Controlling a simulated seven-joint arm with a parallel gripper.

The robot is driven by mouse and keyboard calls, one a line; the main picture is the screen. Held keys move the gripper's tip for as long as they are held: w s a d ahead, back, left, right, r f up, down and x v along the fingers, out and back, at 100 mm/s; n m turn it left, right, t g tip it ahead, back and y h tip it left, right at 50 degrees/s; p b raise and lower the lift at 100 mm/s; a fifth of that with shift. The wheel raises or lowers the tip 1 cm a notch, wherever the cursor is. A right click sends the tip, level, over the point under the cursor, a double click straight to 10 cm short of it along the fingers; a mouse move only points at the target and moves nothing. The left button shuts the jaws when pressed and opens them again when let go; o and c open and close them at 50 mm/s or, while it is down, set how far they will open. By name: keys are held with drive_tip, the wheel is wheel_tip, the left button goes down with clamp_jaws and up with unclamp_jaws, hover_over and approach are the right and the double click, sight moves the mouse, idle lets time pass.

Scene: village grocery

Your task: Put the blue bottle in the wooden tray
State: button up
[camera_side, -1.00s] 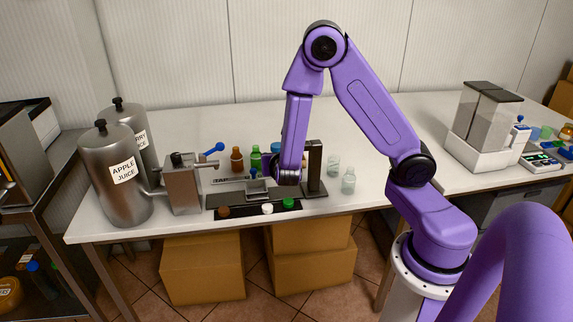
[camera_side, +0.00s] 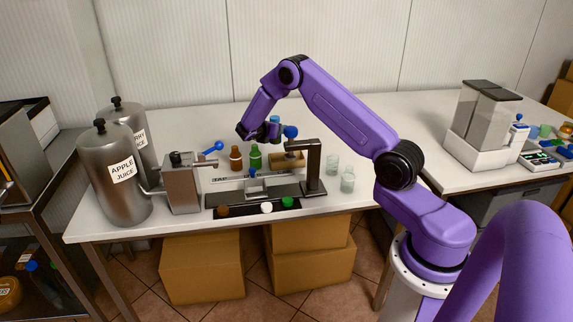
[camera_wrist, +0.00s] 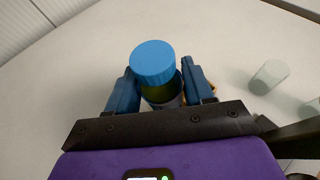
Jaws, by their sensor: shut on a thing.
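The blue-capped bottle (camera_wrist: 153,65) stands between my gripper's two blue fingers in the wrist view; its lower body is greenish and partly hidden. My gripper (camera_wrist: 160,92) is shut on it. In the side view my gripper (camera_side: 275,132) is tipped sideways above the back of the table, with the blue cap (camera_side: 275,119) just above it. The wooden tray (camera_side: 287,161) lies on the table below and slightly right of my gripper, partly hidden behind the dark stand.
A brown bottle (camera_side: 236,158) and a green bottle (camera_side: 256,157) stand left of the tray. The dark stand (camera_side: 312,167) rises in front of it. Two clear glasses (camera_side: 348,180) stand to the right. Steel juice urns (camera_side: 124,180) and a dispenser (camera_side: 183,185) are at the left.

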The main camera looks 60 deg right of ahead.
drive_tip(key=shift+w+d+f+g, duration=0.1)
drive_tip(key=shift+d+g, duration=0.05)
drive_tip(key=shift+d, duration=0.3)
drive_tip(key=shift+w+d+f+g, duration=0.1)
drive_tip(key=shift+d+g, duration=0.05)
drive_tip(key=shift+d, duration=0.3)
wheel_tip(320, 180, down, 10)
drive_tip(key=shift+d+r, duration=0.1)
drive_tip(key=shift+s, duration=0.1)
drive_tip(key=o, duration=1)
drive_tip(key=shift+a+r, duration=0.15)
drive_tip(key=shift+a, duration=0.25)
drive_tip(key=v, duration=1.1)
drive_tip(key=shift+a, duration=0.15)
